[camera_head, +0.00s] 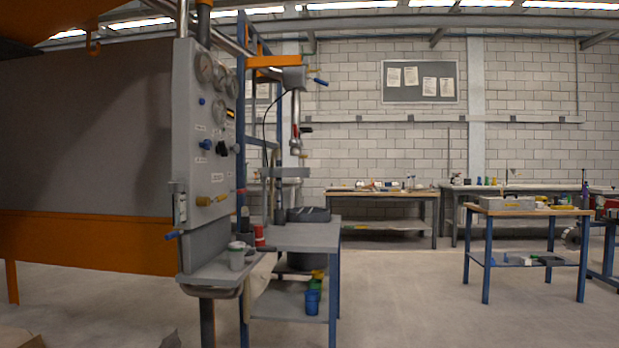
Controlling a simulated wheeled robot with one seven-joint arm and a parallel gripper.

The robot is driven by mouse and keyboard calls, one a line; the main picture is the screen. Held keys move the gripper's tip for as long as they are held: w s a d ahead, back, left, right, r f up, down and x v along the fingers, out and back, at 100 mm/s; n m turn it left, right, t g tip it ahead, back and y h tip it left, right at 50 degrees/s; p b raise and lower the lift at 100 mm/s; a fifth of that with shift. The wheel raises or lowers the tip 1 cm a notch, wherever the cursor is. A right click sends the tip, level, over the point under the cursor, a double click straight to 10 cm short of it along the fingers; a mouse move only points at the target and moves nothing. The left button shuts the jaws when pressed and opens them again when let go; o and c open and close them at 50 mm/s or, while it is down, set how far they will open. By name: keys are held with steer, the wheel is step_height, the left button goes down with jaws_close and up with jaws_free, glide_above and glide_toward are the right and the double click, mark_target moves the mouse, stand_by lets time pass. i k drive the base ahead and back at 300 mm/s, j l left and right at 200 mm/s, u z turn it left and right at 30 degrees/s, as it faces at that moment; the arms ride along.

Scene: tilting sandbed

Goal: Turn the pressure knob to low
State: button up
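A grey control panel (190,140) stands upright on the left, seen at a steep angle. It carries several round gauges near its top, the clearest being one gauge (205,68). Below them are a blue knob (206,144) and a black knob (221,148). Lower down are brass-coloured fittings, one of them a brass knob (203,201). The labels are too small to read, so I cannot tell which one is the pressure knob or its setting. My gripper is not in view.
The orange-framed sandbed (90,240) fills the left, beside the panel. A grey shelf (215,271) below the panel holds a cup (236,256). A blue-legged bench (300,237) stands behind. A worktable (528,210) is at right. The floor (400,300) in the middle is clear.

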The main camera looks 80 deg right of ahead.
mark_target(207, 144)
steer(key=z, duration=2.1)
